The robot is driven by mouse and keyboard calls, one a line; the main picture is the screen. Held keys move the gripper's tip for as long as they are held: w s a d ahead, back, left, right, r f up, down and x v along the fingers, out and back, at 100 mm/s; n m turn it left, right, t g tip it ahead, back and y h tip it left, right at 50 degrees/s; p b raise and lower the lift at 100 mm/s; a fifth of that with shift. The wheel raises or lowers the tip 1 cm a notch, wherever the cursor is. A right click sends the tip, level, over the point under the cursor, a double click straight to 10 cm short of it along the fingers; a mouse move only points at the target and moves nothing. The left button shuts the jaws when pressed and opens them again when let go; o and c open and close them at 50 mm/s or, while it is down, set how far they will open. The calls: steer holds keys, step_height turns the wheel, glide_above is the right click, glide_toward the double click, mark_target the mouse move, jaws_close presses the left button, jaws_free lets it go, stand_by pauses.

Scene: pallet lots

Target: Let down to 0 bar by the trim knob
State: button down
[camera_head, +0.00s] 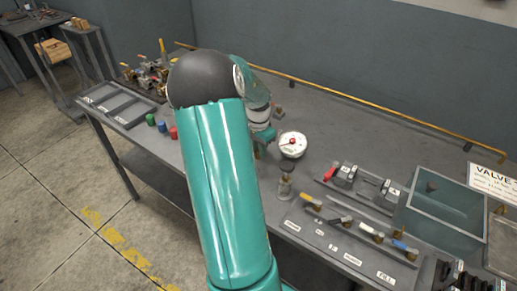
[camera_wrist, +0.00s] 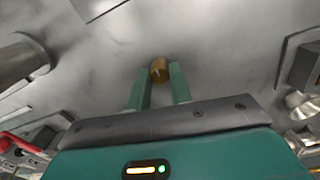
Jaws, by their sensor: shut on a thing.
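My gripper (camera_wrist: 160,80) points at the bench top in the wrist view, its two green fingers shut on a small brass knob (camera_wrist: 159,70) with a pale line on its face. In the head view my gripper (camera_head: 264,138) is beside a round white gauge (camera_head: 292,144), mostly behind my arm, and the knob is hidden there. The gauge has a red hub and needle; its numbers are too small to read.
A rack of coloured lever handles (camera_head: 349,227) lies at the front right, with a grey open bin (camera_head: 412,207) beyond it. Red, green and blue caps stand left of my arm. A yellow rail (camera_head: 400,121) runs along the back.

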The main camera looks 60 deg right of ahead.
stand_by(0.4)
steer(key=c, duration=1.3)
jaws_free()
steer(key=shift+o, duration=0.2)
step_height(320, 180, up, 14)
steer(key=shift+f, duration=0.1)
